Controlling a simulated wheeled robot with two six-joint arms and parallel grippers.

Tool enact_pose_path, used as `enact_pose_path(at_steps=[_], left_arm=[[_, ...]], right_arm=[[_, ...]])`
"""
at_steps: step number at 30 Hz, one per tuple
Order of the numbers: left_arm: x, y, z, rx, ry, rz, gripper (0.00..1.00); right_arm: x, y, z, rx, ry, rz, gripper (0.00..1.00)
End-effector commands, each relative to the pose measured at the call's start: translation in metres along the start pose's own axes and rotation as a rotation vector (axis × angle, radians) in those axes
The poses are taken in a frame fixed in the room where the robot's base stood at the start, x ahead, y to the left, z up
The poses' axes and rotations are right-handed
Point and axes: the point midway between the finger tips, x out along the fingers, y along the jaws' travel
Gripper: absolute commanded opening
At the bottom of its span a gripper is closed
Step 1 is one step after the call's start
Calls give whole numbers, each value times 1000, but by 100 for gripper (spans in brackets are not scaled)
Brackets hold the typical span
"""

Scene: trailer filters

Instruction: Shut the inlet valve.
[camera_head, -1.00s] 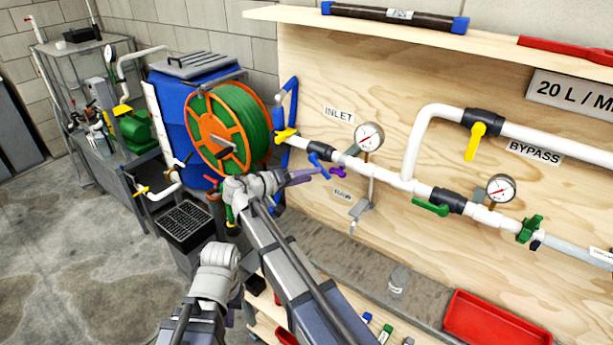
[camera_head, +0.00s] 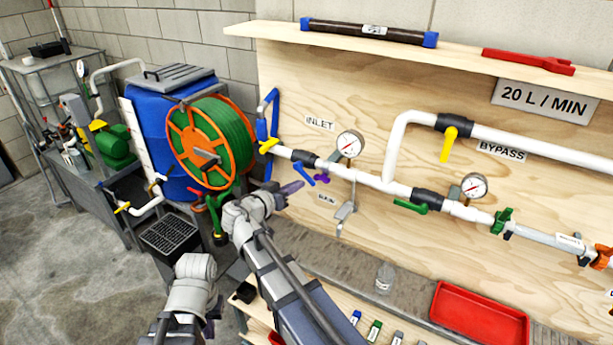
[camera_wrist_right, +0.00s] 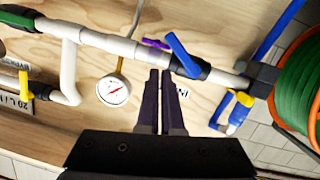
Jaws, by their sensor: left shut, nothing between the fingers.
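A valve with a blue lever (camera_head: 303,172) and black body (camera_head: 303,158) sits on the white pipe below the INLET label (camera_head: 319,123). Its lever lies at a slant to the pipe. My right gripper (camera_head: 300,185) points at the board just below and left of this lever. In the right wrist view its fingers (camera_wrist_right: 160,73) lie close together, with the blue lever (camera_wrist_right: 183,55) just beyond their tips; contact is unclear. Nothing shows between them. My left gripper (camera_head: 209,328) is low at the bottom left, mostly hidden behind its arm, shut and empty.
A yellow handle (camera_head: 269,146) sits left on the same pipe, and a small purple handle (camera_head: 323,178) just right of the blue lever. A gauge (camera_head: 350,145), green lever (camera_head: 411,206) and yellow bypass lever (camera_head: 449,144) stand further right. A green hose reel (camera_head: 212,140) stands left.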

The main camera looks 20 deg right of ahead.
Motion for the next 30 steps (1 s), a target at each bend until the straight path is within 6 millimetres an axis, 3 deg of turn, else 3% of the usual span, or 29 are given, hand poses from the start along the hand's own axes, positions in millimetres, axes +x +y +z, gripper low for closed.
enact_pose_path(at_steps=[1,3,7,12,22,30], left_arm=[[-8,-1,0,0,0,0,0],[-13,-1,1,0,0,0,0],[-20,-2,1,0,0,0,0],[-24,-2,1,0,0,0,0],[-23,-2,1,0,0,0,0],[-12,-1,1,0,0,0,0]], right_arm=[[-7,18,-4,114,7,-34,0],[-11,28,-7,279,11,-84,0],[-18,41,-11,532,1,-163,0],[-25,49,-14,730,-20,-226,0],[-21,47,-15,791,-29,-242,0],[24,36,-16,790,-28,-238,0]])
